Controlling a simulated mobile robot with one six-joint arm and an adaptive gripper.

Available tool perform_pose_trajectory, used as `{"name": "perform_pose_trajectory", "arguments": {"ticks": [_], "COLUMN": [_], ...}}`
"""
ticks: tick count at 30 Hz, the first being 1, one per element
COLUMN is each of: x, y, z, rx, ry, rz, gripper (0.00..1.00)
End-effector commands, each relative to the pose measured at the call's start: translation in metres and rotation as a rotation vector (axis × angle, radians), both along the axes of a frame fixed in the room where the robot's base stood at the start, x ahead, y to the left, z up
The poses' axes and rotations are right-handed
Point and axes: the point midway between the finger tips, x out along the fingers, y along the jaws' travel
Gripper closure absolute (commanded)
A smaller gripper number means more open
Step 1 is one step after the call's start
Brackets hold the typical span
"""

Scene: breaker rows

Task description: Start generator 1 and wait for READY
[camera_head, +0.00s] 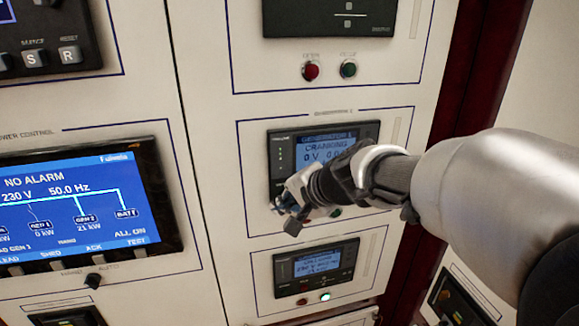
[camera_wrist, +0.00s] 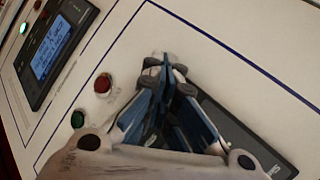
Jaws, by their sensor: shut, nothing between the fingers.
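The generator 1 panel (camera_head: 283,152) is a dark unit on the white cabinet front. Its blue screen (camera_head: 327,146) reads CRANKING with 0 V below; the rest is partly covered by my arm. My gripper (camera_head: 286,214) is shut and empty in front of the panel's lower left part. A green button (camera_head: 336,212) shows just below the panel beside my wrist. In the wrist view my closed fingers (camera_wrist: 165,70) stand over the dark panel, with a red button (camera_wrist: 102,82) and the green button (camera_wrist: 78,119) to their left. I cannot tell whether the fingertips touch anything.
A similar panel below (camera_head: 276,279) has a lit green button (camera_head: 325,296). The left display (camera_head: 70,205) reads NO ALARM, 230 V, 50.0 Hz, with GEN 1 at 0 kW and GEN 2 at 21 kW. A red button (camera_head: 311,70) and a green one sit above.

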Motion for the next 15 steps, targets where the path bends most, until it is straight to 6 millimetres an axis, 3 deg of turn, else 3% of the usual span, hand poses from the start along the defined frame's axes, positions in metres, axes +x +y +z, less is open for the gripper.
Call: {"name": "perform_pose_trajectory", "arguments": {"ticks": [15], "x": [-0.011], "y": [-0.004], "z": [0.000], "rx": [0.000], "ry": [-0.002], "rz": [-0.001], "gripper": [1.00]}}
